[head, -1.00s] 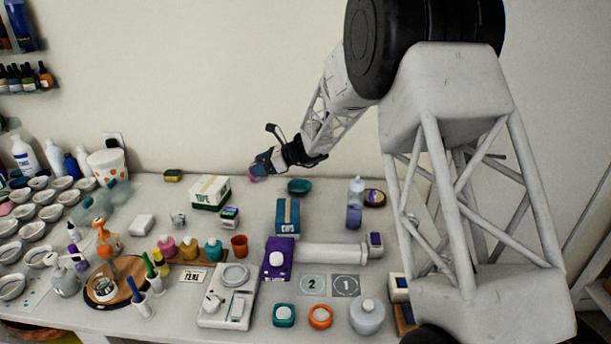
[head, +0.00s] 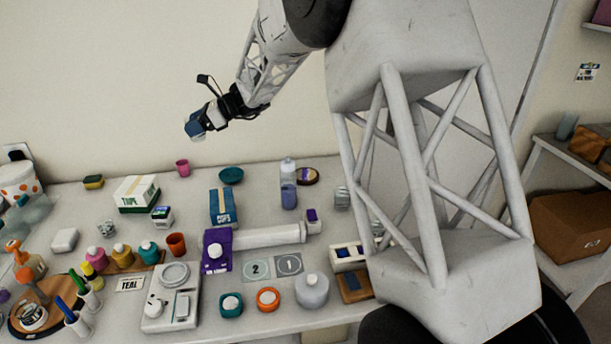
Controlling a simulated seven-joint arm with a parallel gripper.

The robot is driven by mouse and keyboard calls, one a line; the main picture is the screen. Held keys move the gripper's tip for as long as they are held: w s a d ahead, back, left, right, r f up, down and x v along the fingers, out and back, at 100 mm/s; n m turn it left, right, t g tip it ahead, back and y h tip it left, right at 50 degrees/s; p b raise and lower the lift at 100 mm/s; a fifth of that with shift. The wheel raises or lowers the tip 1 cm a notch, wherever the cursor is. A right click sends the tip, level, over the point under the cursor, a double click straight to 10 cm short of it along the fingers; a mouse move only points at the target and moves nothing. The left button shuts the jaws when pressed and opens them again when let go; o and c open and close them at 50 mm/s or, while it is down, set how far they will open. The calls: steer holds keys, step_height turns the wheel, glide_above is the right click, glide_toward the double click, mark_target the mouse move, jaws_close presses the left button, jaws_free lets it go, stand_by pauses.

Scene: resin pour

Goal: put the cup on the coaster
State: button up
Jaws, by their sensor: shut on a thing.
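My gripper (head: 197,124) is raised in front of the back wall, above the table's far edge. It is shut on a small blue thing (head: 193,127), which looks like a cup, though its shape is partly hidden by the fingers. A pink cup (head: 183,168) stands on the table below my gripper, apart from it. An orange-brown cup (head: 176,244) stands nearer the front. A round brown disc (head: 316,178) at the back right, with something purple on it, may be the coaster. Two flat square mats marked 2 (head: 255,270) and 1 (head: 289,264) lie near the front.
A teal bowl (head: 231,175), a blue box (head: 222,206) and a clear bottle (head: 289,185) stand around the back middle. A tape box (head: 136,194) is at left. A purple box (head: 216,250) lies by a white roll (head: 270,235). Bare table shows between the back items.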

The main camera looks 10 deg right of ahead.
steer(key=s+d+m+t, duration=0.1)
steer(key=s+d, duration=0.3)
steer(key=d, duration=0.7)
steer(key=s+d+m+t, duration=0.2)
steer(key=s+d, duration=0.2)
steer(key=d, duration=0.7)
steer(key=s+d+m+t, duration=0.1)
steer(key=s+d, duration=0.2)
steer(key=d, duration=0.8)
step_height(320, 180, down, 14)
steer(key=shift+s+f+h, duration=0.2)
steer(key=shift+s+h, duration=0.15)
steer(key=shift+h, duration=0.05)
glide_above(306, 174)
steer(key=shift+a+f, duration=0.1)
steer(key=shift+f, duration=0.65)
steer(key=shift+f, duration=1.75)
steer(key=shift+f, duration=0.15)
